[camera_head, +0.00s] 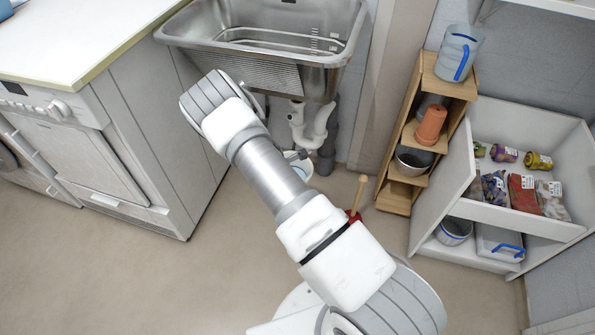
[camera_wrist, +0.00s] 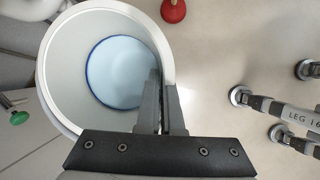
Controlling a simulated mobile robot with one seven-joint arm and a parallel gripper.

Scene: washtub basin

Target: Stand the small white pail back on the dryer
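The small white pail (camera_wrist: 62,75) fills the left of the wrist view, seen from above with its mouth toward the camera and a pale blue, blue-rimmed bottom inside. My gripper (camera_wrist: 163,82) straddles its right wall, one finger inside and one outside, with the wall pinched between them. In the head view, part of the pail (camera_head: 300,164) shows low under the sink, mostly hidden by my arm; my fingers are hidden there. A white front-panel appliance with a knob (camera_head: 75,150) stands at the left under a pale top (camera_head: 80,35); I cannot tell if it is the dryer.
A metal sink (camera_head: 265,70) stands above the pail, with white drain pipes (camera_head: 312,125) close by. A red plunger (camera_head: 354,214) stands on the floor nearby. A wooden shelf (camera_head: 397,195) and an open cabinet (camera_head: 440,190) are at the right. The floor at front left is clear.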

